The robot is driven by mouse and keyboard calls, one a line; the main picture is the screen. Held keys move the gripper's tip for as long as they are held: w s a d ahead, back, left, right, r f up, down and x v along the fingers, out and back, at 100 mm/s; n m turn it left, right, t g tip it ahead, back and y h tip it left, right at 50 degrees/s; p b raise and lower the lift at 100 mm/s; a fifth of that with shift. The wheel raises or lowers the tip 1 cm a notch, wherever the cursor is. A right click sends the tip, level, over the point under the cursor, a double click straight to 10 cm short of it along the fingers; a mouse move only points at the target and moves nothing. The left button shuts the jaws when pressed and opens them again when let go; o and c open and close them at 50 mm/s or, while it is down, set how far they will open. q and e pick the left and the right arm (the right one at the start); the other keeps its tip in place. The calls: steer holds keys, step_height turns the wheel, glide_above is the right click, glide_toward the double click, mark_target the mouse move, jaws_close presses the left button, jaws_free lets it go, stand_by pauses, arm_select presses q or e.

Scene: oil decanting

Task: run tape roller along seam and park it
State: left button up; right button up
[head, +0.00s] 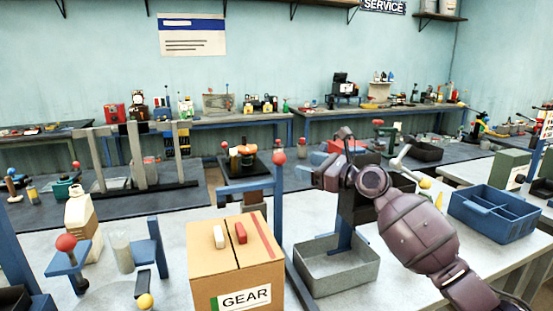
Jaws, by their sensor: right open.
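A cardboard box (235,262) labelled GEAR stands on the near bench, lid closed. A seam line crosses its top, with a small white block (218,237) and a small red block (241,233) lying beside it. A narrow red strip (266,237) runs along the right part of the lid. I cannot tell which item is the tape roller. My right gripper (322,176) is open, raised behind and right of the box, in front of a dark panel on a blue post, apart from the box. My left gripper is not in view.
A grey metal tray (335,273) sits right of the box, below my right arm. A blue divided crate (493,213) stands further right. Blue posts rise behind the box.

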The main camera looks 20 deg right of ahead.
mark_target(285, 161)
steer(key=x, duration=0.4)
steer(key=shift+w+a+b, duration=0.2)
steer(key=shift+b, duration=0.15)
steer(key=x, duration=0.4)
steer(key=shift+w+f+b, duration=0.1)
steer(key=shift+b, duration=0.3)
steer(key=shift+w+a, duration=0.3)
steer(key=shift+w, duration=0.05)
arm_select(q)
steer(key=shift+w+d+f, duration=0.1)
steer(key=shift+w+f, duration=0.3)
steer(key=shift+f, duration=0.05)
